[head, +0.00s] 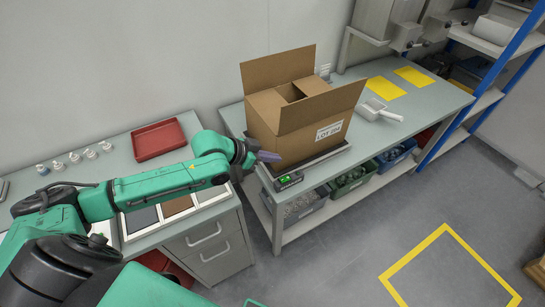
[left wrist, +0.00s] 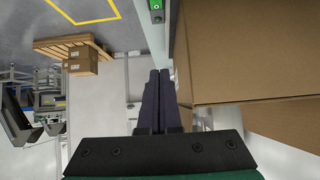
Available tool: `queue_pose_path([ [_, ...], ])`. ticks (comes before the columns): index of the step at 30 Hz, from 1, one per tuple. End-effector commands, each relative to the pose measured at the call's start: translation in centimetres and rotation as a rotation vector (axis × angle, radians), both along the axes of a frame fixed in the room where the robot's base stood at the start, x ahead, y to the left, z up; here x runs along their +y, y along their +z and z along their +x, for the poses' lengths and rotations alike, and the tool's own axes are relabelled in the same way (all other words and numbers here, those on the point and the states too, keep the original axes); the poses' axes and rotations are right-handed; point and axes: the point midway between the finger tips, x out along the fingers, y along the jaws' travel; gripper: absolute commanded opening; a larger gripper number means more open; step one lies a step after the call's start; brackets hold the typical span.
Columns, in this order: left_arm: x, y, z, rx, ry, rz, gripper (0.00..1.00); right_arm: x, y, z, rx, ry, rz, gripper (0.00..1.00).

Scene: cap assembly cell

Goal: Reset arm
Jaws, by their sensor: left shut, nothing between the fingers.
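My left arm reaches in from the left in the head view, over the left bench. My left gripper (head: 266,157) is shut and empty, just left of an open cardboard box (head: 300,138). In the left wrist view its dark fingers (left wrist: 158,98) lie together, with the box's brown side (left wrist: 240,55) close on the right. I cannot tell whether the fingertips touch the box. My right gripper is not in either view.
The box stands on a scale with a lit green display (head: 289,180). A red tray (head: 158,140) and several small bottles sit on the left bench (head: 118,165). A white scoop (head: 378,111) and yellow sheets lie right of the box. Bins sit below.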

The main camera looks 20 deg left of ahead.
Motion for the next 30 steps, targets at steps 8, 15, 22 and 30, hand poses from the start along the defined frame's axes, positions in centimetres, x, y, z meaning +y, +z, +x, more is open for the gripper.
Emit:
queue_pose_path([
  [8, -0.1, 0.0, 0.0, 0.0, -0.001, 0.0, 0.0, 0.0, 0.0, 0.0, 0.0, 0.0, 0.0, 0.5],
  [15, -6.1, -2.3, -4.8, 0.073, -0.037, 0.035, 0.0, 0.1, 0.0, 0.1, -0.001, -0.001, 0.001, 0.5],
  [22, -3.3, -3.8, -10.4, 0.226, 0.177, 0.143, 0.0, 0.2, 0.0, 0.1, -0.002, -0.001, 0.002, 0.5],
  [30, 3.7, -5.9, -18.7, 0.488, 0.469, 0.256, 0.0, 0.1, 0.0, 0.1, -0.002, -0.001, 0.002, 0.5],
])
